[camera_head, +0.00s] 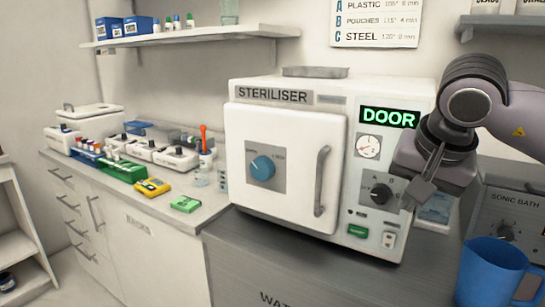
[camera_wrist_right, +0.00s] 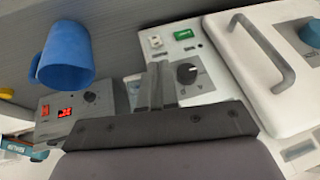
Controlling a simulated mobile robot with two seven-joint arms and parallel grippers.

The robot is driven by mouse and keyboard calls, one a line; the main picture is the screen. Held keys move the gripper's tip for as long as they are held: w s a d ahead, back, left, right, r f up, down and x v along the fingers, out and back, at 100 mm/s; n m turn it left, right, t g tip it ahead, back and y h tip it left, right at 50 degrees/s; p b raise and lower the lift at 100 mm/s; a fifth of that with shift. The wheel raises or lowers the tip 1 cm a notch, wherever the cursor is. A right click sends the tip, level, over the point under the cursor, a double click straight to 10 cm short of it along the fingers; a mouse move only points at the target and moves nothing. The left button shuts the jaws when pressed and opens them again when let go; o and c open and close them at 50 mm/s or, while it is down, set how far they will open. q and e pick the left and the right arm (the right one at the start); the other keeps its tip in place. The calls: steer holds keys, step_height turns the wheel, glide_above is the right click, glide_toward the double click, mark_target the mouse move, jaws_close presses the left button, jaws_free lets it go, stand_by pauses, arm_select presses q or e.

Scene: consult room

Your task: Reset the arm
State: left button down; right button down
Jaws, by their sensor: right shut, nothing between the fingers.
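My right gripper (camera_head: 410,200) comes in from the right in the head view. Its fingers are shut and empty, close to the lower right part of the steriliser's front panel (camera_head: 372,185). In the right wrist view the closed fingertips (camera_wrist_right: 160,72) appear beside the black A/B selector knob (camera_wrist_right: 186,73). I cannot tell whether they touch the panel. The knob also shows in the head view (camera_head: 381,193). The steriliser's white door (camera_head: 280,195) looks closed, and the green display (camera_head: 389,117) reads DOOR. My left gripper is not in view.
A blue mug (camera_head: 492,271) stands at the lower right, in front of the sonic bath (camera_head: 512,215). A metal tray (camera_head: 315,72) lies on top of the steriliser. A green box (camera_head: 186,204) and a yellow device (camera_head: 152,187) lie on the left counter. The grey counter front (camera_head: 285,265) is clear.

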steer(key=s+a+f+m+g+y, duration=0.2)
steer(key=s+a+m+g+y, duration=0.15)
steer(key=a+y, duration=0.35)
steer(key=s+a+f+m+g+y+p, duration=0.1)
steer(key=s+a+f+m+g+y, duration=0.2)
steer(key=a, duration=0.5)
steer(key=s+a+f+m+g+y, duration=0.25)
steer(key=s+a+y, duration=0.25)
steer(key=a+y, duration=0.25)
steer(key=w+d+f+n+t+h+p, duration=0.15)
steer(key=d+f+n+t, duration=0.25)
steer(key=n+t, duration=0.5)
steer(key=w+d+f+n+t+h, duration=0.3)
steer(key=d+f+n+t, duration=0.15)
steer(key=n, duration=0.85)
steer(key=w+d+f+n+t+h, duration=0.2)
steer(key=d+f+n+t, duration=0.1)
steer(key=n+t, duration=0.6)
steer(key=s+d+f+m+g+h, duration=0.4)
steer(key=s+f+m, duration=0.3)
steer(key=f, duration=0.4)
steer(key=s+d+f+m+g+h, duration=0.4)
steer(key=s+d+f+m, duration=0.2)
steer(key=f, duration=0.5)
steer(key=shift+s+f+m+p, duration=0.2)
steer(key=shift+s+m+p, duration=0.3)
steer(key=shift+s, duration=0.55)
